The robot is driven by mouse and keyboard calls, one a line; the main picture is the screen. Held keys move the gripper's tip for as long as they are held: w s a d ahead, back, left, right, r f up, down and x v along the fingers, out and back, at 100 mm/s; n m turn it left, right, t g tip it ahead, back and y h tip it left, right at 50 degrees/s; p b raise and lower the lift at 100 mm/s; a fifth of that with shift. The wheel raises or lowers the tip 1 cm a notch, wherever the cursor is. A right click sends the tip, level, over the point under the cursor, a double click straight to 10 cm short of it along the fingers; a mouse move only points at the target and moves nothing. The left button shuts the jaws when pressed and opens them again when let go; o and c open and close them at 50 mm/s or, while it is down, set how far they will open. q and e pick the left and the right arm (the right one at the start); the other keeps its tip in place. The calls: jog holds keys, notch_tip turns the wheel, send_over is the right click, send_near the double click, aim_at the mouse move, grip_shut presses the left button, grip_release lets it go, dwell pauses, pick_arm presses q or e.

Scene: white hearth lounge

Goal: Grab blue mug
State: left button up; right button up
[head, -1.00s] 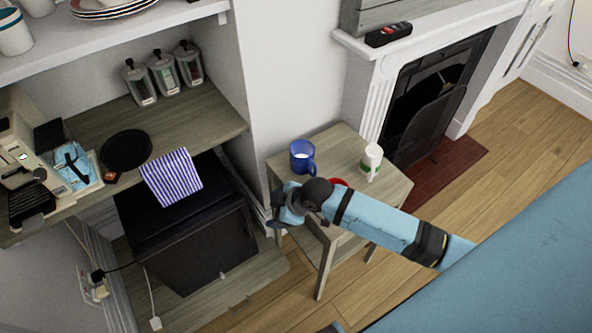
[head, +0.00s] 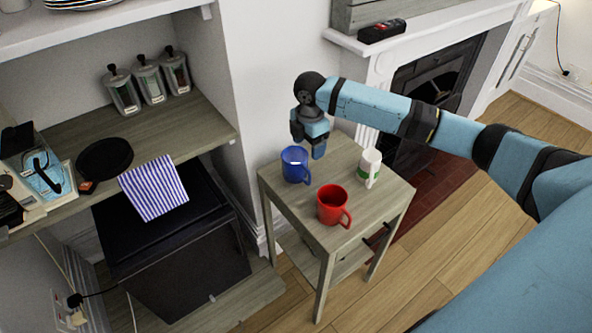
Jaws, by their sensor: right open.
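The blue mug (head: 295,166) stands upright on the small wooden side table (head: 284,203), near its back left edge. Its opening faces up and its handle is on the right side. My right gripper (head: 308,146) is open and points down just above and slightly behind the mug. The fingers appear empty. Whether they touch the mug or overlap its rim cannot be told from this angle. My left gripper is not in view.
A red mug (head: 333,205) stands in front of the blue mug, and a white and green mug (head: 369,167) stands to its right. A wall and shelf unit (head: 160,125) are on the left. A fireplace (head: 425,90) is behind.

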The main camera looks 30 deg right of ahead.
send_over(307, 170)
notch_tip(307, 170, down, 5)
jog(key=shift+f, duration=0.15)
jog(key=f, duration=0.2)
jog(key=f+b, duration=0.1)
jog(key=f, duration=0.2)
jog(key=shift+w+d, duration=0.1)
jog(key=shift+w, duration=0.1)
jog(key=c, duration=1.1)
jog(key=shift+c, duration=0.2)
jog(key=shift+r, duration=0.1)
